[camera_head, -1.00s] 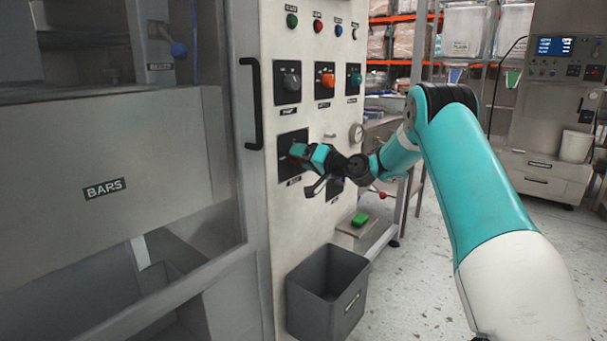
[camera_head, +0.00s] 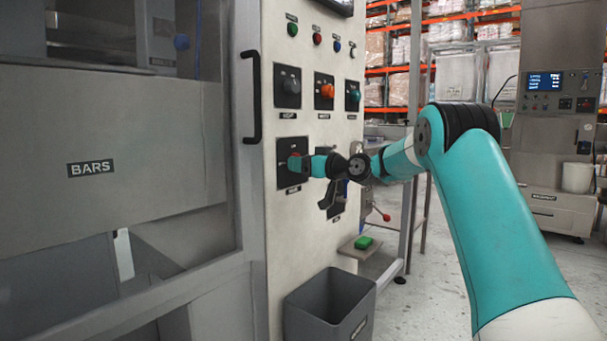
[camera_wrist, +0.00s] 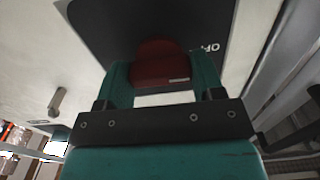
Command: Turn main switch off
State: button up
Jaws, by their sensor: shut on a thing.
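The main switch is a red knob (camera_head: 294,161) on a dark square plate (camera_head: 285,178) low on the pale panel. My gripper (camera_head: 304,164) is at the knob, its teal fingers reaching in from the right. In the wrist view, the red knob (camera_wrist: 160,66) sits between the two teal fingers, and my gripper (camera_wrist: 161,78) is shut on it. The lettering "OFF" (camera_wrist: 208,49) shows partly on the dark plate, right of the knob. The fingers hide part of the knob, and its exact pointing is hard to tell.
Above are a black knob (camera_head: 290,87), an orange knob (camera_head: 326,91) and a teal knob (camera_head: 354,96). A vertical black door handle (camera_head: 256,97) stands close on the left. Open floor lies right.

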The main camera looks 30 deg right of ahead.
jog(key=shift+n, duration=0.3)
jog(key=o, duration=0.9)
jog(key=b+v, duration=0.1)
jog(key=v, duration=1.6)
jog(key=shift+s+d, duration=0.1)
jog(key=shift+s, duration=0.15)
